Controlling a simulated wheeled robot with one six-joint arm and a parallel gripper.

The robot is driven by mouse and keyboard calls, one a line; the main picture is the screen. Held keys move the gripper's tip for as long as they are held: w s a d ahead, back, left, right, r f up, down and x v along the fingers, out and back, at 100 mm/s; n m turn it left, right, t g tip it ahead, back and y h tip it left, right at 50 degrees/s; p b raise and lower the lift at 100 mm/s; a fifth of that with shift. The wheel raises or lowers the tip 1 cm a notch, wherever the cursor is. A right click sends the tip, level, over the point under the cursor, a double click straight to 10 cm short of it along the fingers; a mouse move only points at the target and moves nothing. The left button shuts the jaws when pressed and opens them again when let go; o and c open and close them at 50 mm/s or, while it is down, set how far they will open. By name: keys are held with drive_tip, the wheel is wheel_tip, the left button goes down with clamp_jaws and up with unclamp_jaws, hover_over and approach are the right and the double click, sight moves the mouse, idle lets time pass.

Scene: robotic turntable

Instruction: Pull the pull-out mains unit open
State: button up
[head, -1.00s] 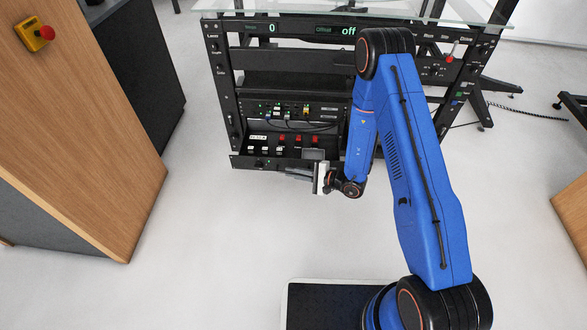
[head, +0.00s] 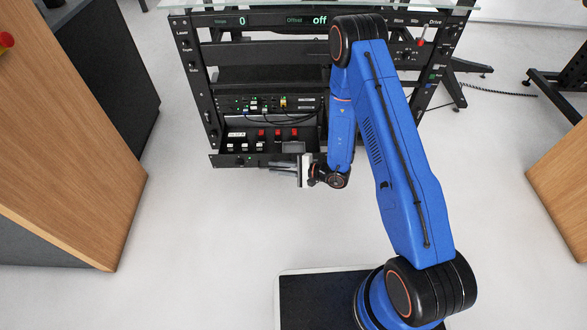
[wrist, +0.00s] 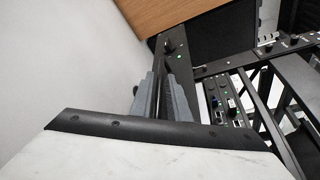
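The pull-out mains unit (head: 240,160) is a black drawer low in the rack. It stands partly out, with white and red switches showing inside behind its front panel. My gripper (head: 270,167) is at the right part of this front. In the wrist view my gripper's two grey fingers (wrist: 163,98) stand either side of a dark piece of the front and look shut on it. The exact contact is partly hidden by the fingers.
The black rack (head: 203,95) has a glass top and displays reading 0 and off. A cabled unit (head: 262,104) sits above the drawer. A wooden cabinet (head: 80,150) stands at left, another wooden piece (head: 565,165) at right. The floor before the drawer is clear.

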drive_tip(key=v, duration=1.6)
drive_tip(key=shift+s+d, duration=0.2)
drive_tip(key=shift+d, duration=0.2)
drive_tip(key=shift+r, duration=0.1)
drive_tip(key=s+a+r+n+g+h, duration=0.1)
drive_tip(key=s+r+n+g, duration=0.4)
drive_tip(key=r, duration=0.7)
drive_tip(key=s+r+n+g+h, duration=0.1)
drive_tip(key=s+r+n+g, duration=0.25)
drive_tip(key=s+r, duration=0.6)
drive_tip(key=s+d+r+n+t+h, duration=0.1)
drive_tip(key=s+d+r+t+h, duration=0.3)
drive_tip(key=s+d+r+h, duration=0.2)
drive_tip(key=s+d+r+n+t+h, duration=0.1)
drive_tip(key=s+d+r+t+h, duration=0.3)
drive_tip(key=d+r, duration=0.7)
wheel_tip(320, 180, up, 3)
drive_tip(key=shift+s+f+h, duration=0.2)
drive_tip(key=shift+s+h, duration=0.8)
drive_tip(key=shift+h, duration=0.2)
